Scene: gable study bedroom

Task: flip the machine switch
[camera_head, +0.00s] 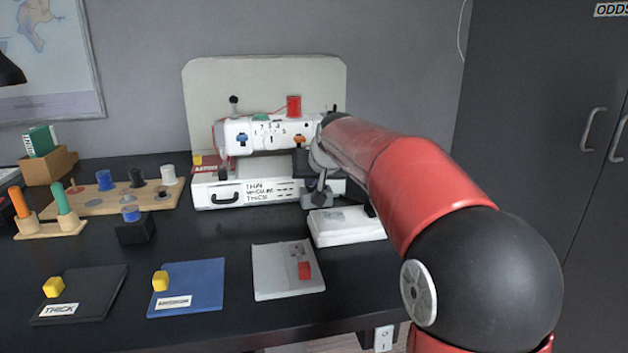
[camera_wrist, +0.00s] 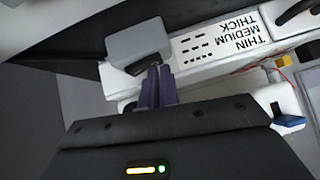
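The white sewing machine (camera_head: 262,136) stands at the back of the dark desk on a white base (camera_head: 230,194) lettered THIN, MEDIUM, THICK. The base shows upside down in the wrist view (camera_wrist: 222,48). A grey housing with a dark recess (camera_wrist: 138,42) sits at the base's end, beside the lettering. My gripper (camera_wrist: 157,70) has its two dark fingers together, with nothing seen between them. Its tips are at the recess; I cannot tell whether they touch. In the head view my gripper (camera_head: 318,196) is at the machine's right end, partly hidden by my arm. No switch lever is clearly visible.
A white block (camera_head: 346,226) lies just in front of the machine. Black (camera_head: 105,285), blue (camera_head: 205,278) and grey (camera_head: 265,285) pads lie along the desk front. A wooden spool board (camera_head: 100,202) is at left. A dark cabinet (camera_head: 535,100) stands at right.

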